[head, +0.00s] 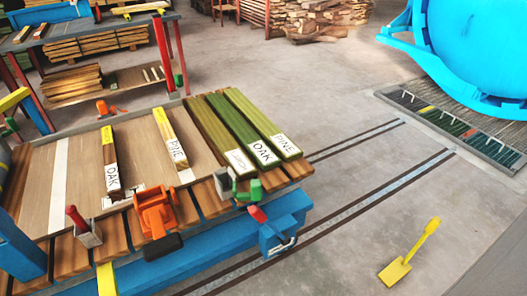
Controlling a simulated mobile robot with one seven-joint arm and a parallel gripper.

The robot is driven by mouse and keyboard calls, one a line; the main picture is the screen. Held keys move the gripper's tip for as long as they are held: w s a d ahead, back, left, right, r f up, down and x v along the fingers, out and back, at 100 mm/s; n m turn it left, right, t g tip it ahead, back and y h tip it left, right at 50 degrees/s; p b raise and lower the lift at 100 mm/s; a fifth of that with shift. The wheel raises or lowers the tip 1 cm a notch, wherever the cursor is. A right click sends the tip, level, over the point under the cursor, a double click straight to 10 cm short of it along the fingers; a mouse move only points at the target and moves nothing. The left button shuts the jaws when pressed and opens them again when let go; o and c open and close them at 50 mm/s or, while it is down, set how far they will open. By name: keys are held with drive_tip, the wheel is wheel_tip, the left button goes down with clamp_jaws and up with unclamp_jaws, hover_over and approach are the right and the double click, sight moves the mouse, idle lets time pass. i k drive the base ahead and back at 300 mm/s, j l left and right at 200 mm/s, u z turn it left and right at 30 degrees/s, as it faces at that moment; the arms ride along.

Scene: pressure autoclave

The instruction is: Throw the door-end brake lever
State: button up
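A blue-framed cart with a wooden slatted deck (200,200) stands on floor rails in the head view. Two red-gripped handles show on its near side. One (76,216) stands tilted on a grey bracket at the left. The other (257,213) is at the cart's right end, nearer the blue autoclave (480,50), just above a blue box-shaped part (277,241). From its place this right handle looks like the door-end brake lever, but I cannot tell for sure. Its lower part is unclear. My gripper is not in view.
Boards marked OAK (111,160) and PINE (170,135) and several green boards (260,120) lie on the deck. An orange clamp (155,209) and a green clamp (248,189) sit along its near edge. A yellow shovel (408,255) lies on otherwise clear floor at right.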

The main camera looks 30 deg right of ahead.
sight(255, 211)
drive_tip(key=z, duration=0.8)
